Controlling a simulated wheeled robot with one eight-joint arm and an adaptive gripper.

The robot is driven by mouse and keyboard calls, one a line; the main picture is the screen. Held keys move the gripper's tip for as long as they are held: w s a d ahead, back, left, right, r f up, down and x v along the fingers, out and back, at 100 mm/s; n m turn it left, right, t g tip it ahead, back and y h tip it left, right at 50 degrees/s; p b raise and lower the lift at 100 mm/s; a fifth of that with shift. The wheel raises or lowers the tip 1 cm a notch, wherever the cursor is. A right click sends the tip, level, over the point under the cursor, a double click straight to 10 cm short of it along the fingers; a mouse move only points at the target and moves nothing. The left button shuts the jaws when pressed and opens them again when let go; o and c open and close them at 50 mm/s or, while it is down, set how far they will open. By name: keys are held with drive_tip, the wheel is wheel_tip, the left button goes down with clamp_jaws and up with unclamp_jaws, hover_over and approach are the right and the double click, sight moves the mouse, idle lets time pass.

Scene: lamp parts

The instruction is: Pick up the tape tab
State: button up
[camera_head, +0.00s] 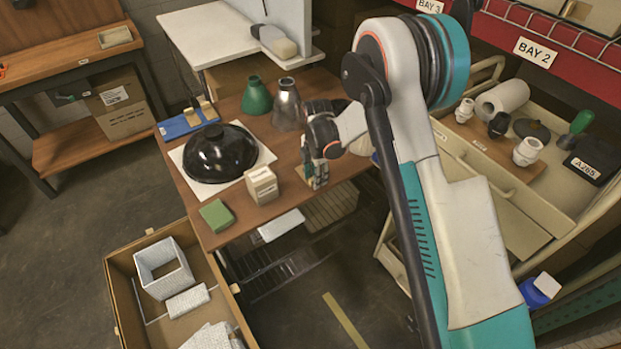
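My gripper (316,176) hangs over the right part of the brown wooden table (235,215), to the right of a small cream labelled box (261,185). Its fingers point down, small and partly overlapped, so I cannot tell whether they are open or shut, or whether they hold anything. I cannot make out the tape tab for certain. Two small tan pieces (207,107) stand on a blue tray (176,127) at the table's back left, but I cannot tell whether either is a tape tab. My arm hides the area behind the gripper.
A glossy black dome shade (219,152) lies on a white sheet. Green (256,97) and grey (287,105) cone shades stand behind it. A green block (216,215) is at the front edge. An open carton (126,280) holds white packing pieces. A parts cart (535,215) stands right.

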drive_tip(key=c, duration=0.8)
wheel_tip(320, 180, up, 20)
drive_tip(key=p, duration=0.5)
